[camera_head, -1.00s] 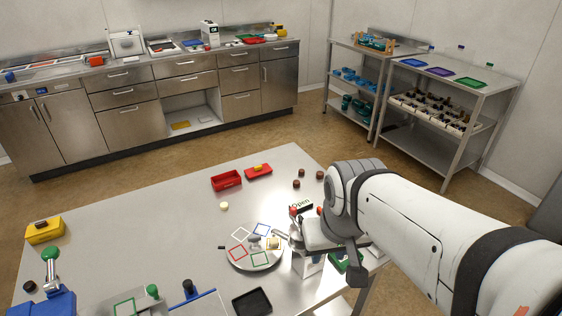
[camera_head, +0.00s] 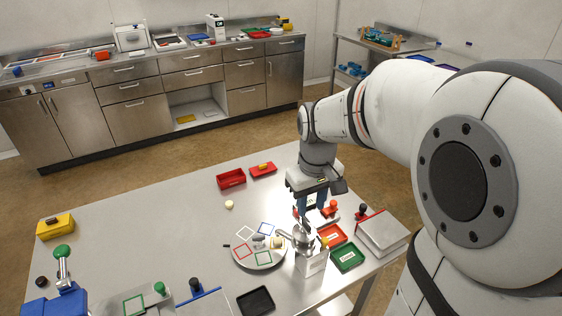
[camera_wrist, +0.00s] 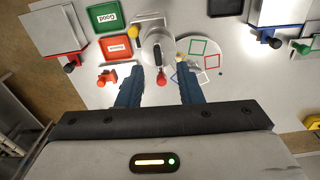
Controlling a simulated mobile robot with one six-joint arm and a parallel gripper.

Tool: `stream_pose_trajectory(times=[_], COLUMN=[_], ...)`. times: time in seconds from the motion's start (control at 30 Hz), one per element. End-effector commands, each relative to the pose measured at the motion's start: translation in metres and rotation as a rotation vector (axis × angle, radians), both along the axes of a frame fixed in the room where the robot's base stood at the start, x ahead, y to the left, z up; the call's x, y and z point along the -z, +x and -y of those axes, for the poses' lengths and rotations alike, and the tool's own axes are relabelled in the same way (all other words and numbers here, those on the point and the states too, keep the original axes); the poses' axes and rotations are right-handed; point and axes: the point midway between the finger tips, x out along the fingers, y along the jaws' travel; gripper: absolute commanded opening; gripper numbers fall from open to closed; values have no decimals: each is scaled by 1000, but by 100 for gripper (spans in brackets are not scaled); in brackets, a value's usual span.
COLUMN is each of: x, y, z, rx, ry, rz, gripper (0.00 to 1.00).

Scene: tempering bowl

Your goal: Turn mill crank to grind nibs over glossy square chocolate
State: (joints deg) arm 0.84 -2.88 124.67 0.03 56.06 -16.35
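The mill (camera_head: 303,240) is a silvery body above a white base (camera_head: 313,265), beside the round plate. In the wrist view the mill (camera_wrist: 157,48) lies just beyond my fingers, and a red knob (camera_wrist: 161,79) shows between them. I take this for the crank's knob. My gripper (camera_head: 311,208) points down over the mill; in the wrist view its blue fingers (camera_wrist: 160,90) are spread apart with nothing clamped. The round plate (camera_head: 246,264) carries coloured square outlines and small pale and yellow pieces. I cannot make out which piece is the glossy square chocolate.
An orange-red tray (camera_head: 331,234) and a green tray (camera_head: 347,257) stand right of the mill. A metal box with a red edge (camera_head: 382,233) is farther right. A black tray (camera_head: 255,301) is at the front.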

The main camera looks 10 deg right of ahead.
Motion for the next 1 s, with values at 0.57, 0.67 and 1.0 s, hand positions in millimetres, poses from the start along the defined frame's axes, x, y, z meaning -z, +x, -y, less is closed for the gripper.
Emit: stream_pose_trajectory(times=[0.57, 0.67, 1.0], x=[60, 72, 83], y=[21, 21, 22], z=[1, 1, 1], rx=[-48, -47, -46], ry=[-1, -1, -1], rz=[-42, -42, -38], gripper=[33, 33, 33])
